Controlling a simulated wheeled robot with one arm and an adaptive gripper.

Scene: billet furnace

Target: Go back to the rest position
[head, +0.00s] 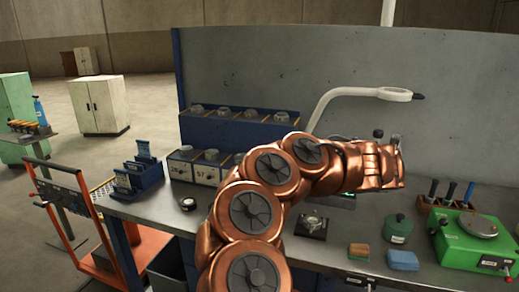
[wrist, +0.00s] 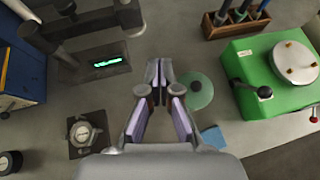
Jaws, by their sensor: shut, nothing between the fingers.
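My gripper (wrist: 158,72) is shut and empty in the wrist view, its fingertips together above the grey bench top. In the head view my copper-coloured arm reaches over the bench (head: 340,252), and the wrist end is at the right, where the fingers are hard to make out. In the wrist view a round green container (wrist: 201,92) lies below and just right of the fingers. A device with a lit green display (wrist: 107,63) is to their left. No rest position is marked in either view.
A green machine (head: 478,240) and a tool rack (head: 448,212) stand at the bench's right. Sponge-like blocks (head: 403,260) lie near the front edge. An orange cart (head: 75,205) is left.

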